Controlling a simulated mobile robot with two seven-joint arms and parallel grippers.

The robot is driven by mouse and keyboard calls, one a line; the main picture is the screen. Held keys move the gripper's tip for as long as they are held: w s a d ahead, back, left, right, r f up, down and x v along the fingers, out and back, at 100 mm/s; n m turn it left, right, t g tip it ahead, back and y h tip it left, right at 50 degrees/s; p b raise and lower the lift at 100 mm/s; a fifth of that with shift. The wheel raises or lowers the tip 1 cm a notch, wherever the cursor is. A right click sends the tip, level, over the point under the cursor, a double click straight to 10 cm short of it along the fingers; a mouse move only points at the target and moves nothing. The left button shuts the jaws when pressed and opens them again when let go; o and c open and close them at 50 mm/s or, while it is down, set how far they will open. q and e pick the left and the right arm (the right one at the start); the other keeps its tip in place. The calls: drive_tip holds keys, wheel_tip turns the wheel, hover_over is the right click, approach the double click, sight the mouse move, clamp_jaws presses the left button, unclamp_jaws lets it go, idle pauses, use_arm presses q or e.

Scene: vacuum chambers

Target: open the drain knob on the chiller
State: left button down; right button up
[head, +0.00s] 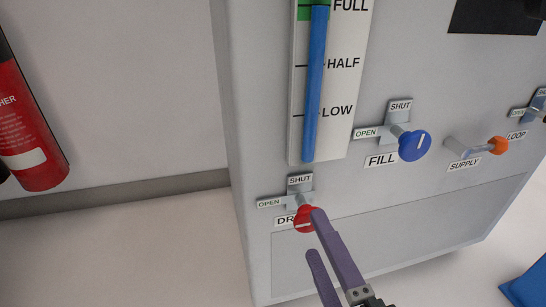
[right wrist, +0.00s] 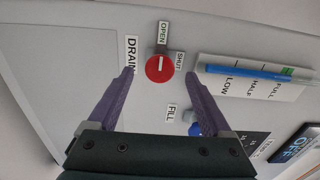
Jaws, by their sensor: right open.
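The red drain knob (head: 303,226) is low on the chiller front, below a SHUT plate and beside an OPEN plate, partly hidden by a finger. In the right wrist view the knob (right wrist: 160,69) shows a white line running toward the OPEN plate (right wrist: 164,32), not the SHUT plate (right wrist: 180,60). My right gripper (head: 316,232) is open and empty. In the wrist view its purple fingertips (right wrist: 160,72) lie either side of the knob, with gaps on both sides. My left gripper is not in view.
The blue fill knob (head: 414,146) and orange supply handle (head: 498,145) project to the right. A level gauge (head: 312,90) is above. A red fire extinguisher (head: 27,135) is at the left. Floor (head: 120,255) left of the chiller is clear. A blue object (head: 527,287) lies at lower right.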

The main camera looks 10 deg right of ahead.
drive_tip(key=s+p, duration=0.1)
drive_tip(key=s, duration=0.4)
drive_tip(key=shift+d, duration=0.1)
drive_tip(key=a+r+n+g+y+p, duration=0.15)
drive_tip(key=r+n+p, duration=0.25)
drive_tip(key=r+p, duration=0.5)
drive_tip(key=w+a+r+n+g+y+p, duration=0.1)
drive_tip(key=r+n+g+p, duration=0.2)
drive_tip(key=r+p, duration=0.65)
drive_tip(key=a+r+n+g+y+p, duration=0.15)
drive_tip(key=r+n+p, duration=0.25)
drive_tip(key=r+p, duration=0.55)
drive_tip(key=s+d+r+n+g+h+p, duration=0.1)
drive_tip(key=s+d+r+n+g+p, duration=0.25)
drive_tip(key=r+p, duration=0.8)
drive_tip(key=s+d+r+n+g+h+p, duration=0.2)
drive_tip(key=s+d+r+p, duration=0.2)
drive_tip(key=r+p, duration=0.8)
drive_tip(key=s+d+r+n+g+h+p, duration=0.1)
drive_tip(key=s+d+r+n+g+p, duration=0.25)
drive_tip(key=r+p, duration=0.8)
wheel_tip(320, 180, up, 36)
drive_tip(key=p, duration=3.3)
drive_tip(key=shift+s+m+t, duration=0.25)
drive_tip(key=shift+m+t, duration=0.05)
